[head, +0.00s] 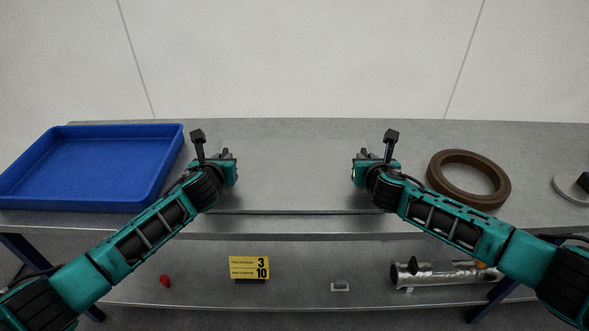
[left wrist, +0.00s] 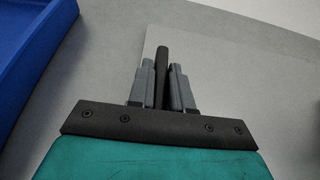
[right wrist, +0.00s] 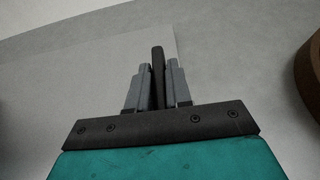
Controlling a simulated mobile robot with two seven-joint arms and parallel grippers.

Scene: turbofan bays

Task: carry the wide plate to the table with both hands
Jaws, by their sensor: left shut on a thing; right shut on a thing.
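The wide plate (head: 295,175) is a flat grey sheet between my two grippers, over the grey table (head: 420,140). It also shows in the left wrist view (left wrist: 225,75) and the right wrist view (right wrist: 90,75). My left gripper (head: 226,153) is at its left side, with the fingers shut on a dark upright bar (left wrist: 162,70). My right gripper (head: 364,153) is at its right side, shut on a similar dark bar (right wrist: 158,70). The plate looks level. I cannot tell whether it touches the tabletop.
A blue tray (head: 90,200) stands on the table at left. A brown ring (head: 437,172) lies right of my right gripper, and a pale round part (head: 570,195) is at the far right. A lower shelf (head: 200,285) holds a yellow sign (head: 249,267) and a metal cylinder (head: 425,277).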

